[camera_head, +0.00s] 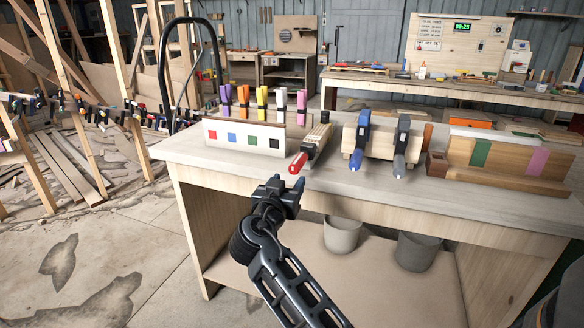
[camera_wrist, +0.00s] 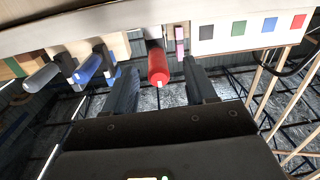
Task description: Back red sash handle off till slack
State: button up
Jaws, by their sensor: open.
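In the wrist view the red handle (camera_wrist: 158,68) appears between the tips of my two fingers, with space on both sides. My gripper (camera_head: 282,184) is open and empty, just in front of and below the handle in the head view; it also shows in the wrist view (camera_wrist: 160,76). I see no contact with the handle. The clamp's far end is partly hidden.
A blue-handled clamp (camera_head: 361,140) and a grey-handled clamp (camera_head: 402,145) stand to the right on a wooden block. The white board (camera_head: 244,137) with colour squares stands left. The workbench (camera_head: 500,202) has a bare front strip; buckets (camera_head: 342,235) sit below.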

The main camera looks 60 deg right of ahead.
aim_at(299, 161)
jog(key=shift+d+r+m+g+h, duration=0.2)
jog(key=shift+r+m+g, duration=0.1)
jog(key=shift+r, duration=0.25)
jog(key=shift+d+r+m+g+h, duration=0.15)
jog(key=shift+r+m+g, duration=0.15)
jog(key=shift+r, duration=0.25)
jog(key=shift+d+r, duration=0.1)
jog(key=shift+d, duration=0.2)
jog(key=shift+w+d+p, duration=0.2)
jog(key=shift+d+p, duration=0.3)
jog(key=shift+d, duration=1.25)
jog(key=shift+w+d+p, duration=0.15)
jog(key=shift+d+p, duration=0.3)
jog(key=shift+d, duration=1.3)
jog(key=shift+c, duration=0.4)
jog(key=c, duration=0.9)
jog(key=shift+c, duration=0.2)
jog(key=shift+n, duration=0.3)
